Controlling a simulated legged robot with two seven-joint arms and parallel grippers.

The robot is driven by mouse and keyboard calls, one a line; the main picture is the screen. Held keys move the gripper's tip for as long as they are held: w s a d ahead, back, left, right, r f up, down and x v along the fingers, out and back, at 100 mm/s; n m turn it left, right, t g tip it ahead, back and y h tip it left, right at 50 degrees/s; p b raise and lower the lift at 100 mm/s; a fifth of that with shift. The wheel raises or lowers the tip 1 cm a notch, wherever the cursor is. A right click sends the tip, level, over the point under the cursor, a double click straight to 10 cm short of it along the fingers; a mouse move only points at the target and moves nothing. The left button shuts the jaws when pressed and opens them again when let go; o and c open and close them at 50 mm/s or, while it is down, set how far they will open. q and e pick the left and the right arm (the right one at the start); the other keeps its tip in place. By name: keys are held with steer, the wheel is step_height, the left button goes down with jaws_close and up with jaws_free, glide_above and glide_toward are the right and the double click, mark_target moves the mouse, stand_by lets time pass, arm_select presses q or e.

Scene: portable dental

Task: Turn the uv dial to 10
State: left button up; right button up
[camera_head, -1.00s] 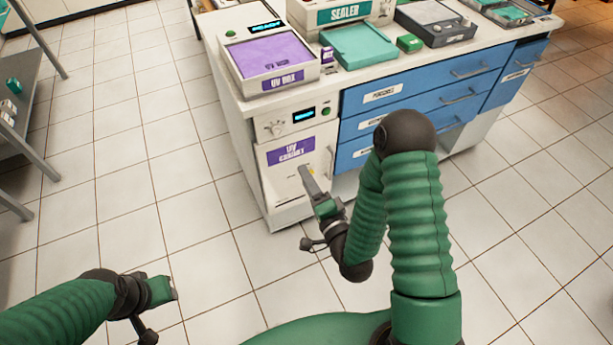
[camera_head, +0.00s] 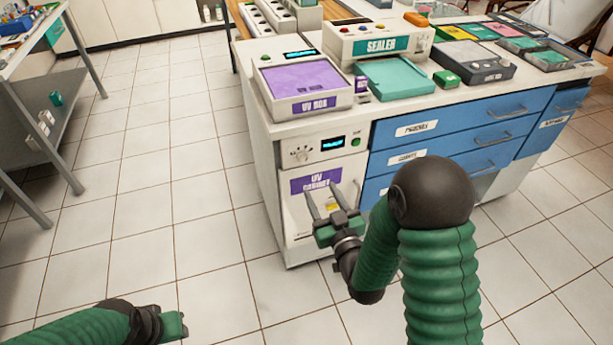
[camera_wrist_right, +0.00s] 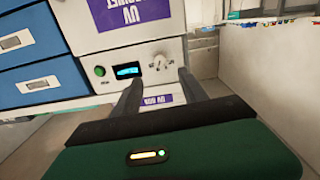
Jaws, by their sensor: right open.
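The uv dial (camera_head: 300,154) is a small pale knob with marks around it, on the left of the white panel on the UV cabinet (camera_head: 290,222). Right of it are a lit blue display (camera_head: 333,143) and a green button (camera_head: 355,142). My right gripper (camera_head: 321,187) is open and empty, in front of the cabinet and below the dial. In the right wrist view, the cabinet appears upside down, and the dial (camera_wrist_right: 160,62) shows between the fingers (camera_wrist_right: 159,76), apart from them. The dial's setting is too small to read. My left gripper (camera_head: 174,325) is low at left; its jaws are unclear.
A UV box (camera_head: 325,104) with a purple top and a sealer (camera_head: 375,45) stand on the counter above. Blue drawers (camera_head: 460,130) with handles are right of the panel. A grey shelf (camera_head: 50,130) stands at far left. The tiled floor between is clear.

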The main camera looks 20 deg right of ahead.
mark_target(305, 161)
steer(key=w, duration=0.8)
steer(key=w+b, duration=0.1)
steer(key=w, duration=0.3)
steer(key=shift+a, duration=0.25)
